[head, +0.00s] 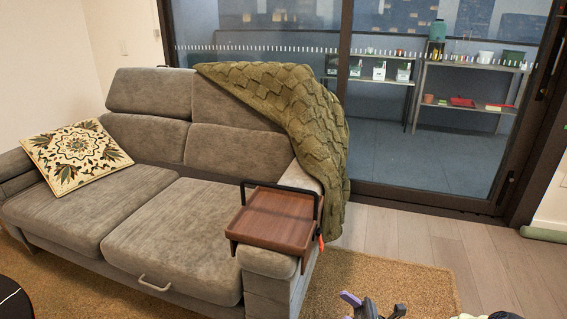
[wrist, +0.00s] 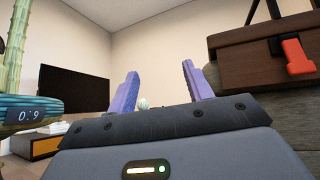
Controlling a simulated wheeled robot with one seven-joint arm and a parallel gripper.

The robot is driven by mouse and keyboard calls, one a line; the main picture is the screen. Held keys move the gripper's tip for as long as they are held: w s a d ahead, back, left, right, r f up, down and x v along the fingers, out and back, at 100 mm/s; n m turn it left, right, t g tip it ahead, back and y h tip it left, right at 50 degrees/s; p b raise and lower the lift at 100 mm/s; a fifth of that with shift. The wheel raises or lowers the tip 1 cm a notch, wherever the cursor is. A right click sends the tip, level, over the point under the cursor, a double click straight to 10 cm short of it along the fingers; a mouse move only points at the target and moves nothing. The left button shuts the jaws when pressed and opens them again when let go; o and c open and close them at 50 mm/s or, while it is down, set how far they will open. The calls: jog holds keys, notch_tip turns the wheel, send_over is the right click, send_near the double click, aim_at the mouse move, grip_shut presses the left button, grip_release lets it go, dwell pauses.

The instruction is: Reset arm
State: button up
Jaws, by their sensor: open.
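My gripper (head: 374,306) shows at the bottom edge of the head view, low in front of the sofa's right arm and over the tan rug. In the wrist view its two purple fingers stand wide apart, with my gripper (wrist: 160,82) open and nothing held between them. A small pale round thing (wrist: 144,103) shows beyond the fingers, apart from them. Most of my arm is outside the head view.
A grey sofa (head: 165,203) has a wooden tray (head: 275,218) on its right arm; the tray (wrist: 262,62) is close on the right in the wrist view. Green blanket (head: 290,105) and cushion (head: 77,157) lie on the sofa. A cactus (wrist: 18,60) stands close left. Rug (head: 385,280) is clear.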

jog(key=s+a+r+n+g+h+p, duration=0.1)
jog(key=s+a+n+g+h+p, duration=0.25)
jog(key=h, duration=0.55)
jog(key=s+a+r+n+g+h+p, duration=0.1)
jog(key=s+a+n+g+h, duration=0.3)
jog(key=s+h, duration=0.35)
jog(key=d+r+n+t+h+p, duration=0.2)
jog(key=d+r+n+t+h, duration=0.1)
jog(key=r+n+t+h, duration=0.25)
jog(key=d+r+n+t+h+p, duration=0.35)
jog(key=r+t+h, duration=0.2)
jog(key=r, duration=0.35)
jog(key=w+p+v, duration=0.2)
jog(key=p+v, duration=1)
jog(key=w+r+p+v, duration=0.1)
jog(key=w+p+v, duration=0.2)
jog(key=p+v, duration=0.9)
jog(key=w+p+v, duration=0.3)
jog(key=p+v, duration=1)
jog(key=shift+w+d+r, duration=0.2)
jog(key=shift+w+r, duration=0.15)
jog(key=shift+r, duration=0.15)
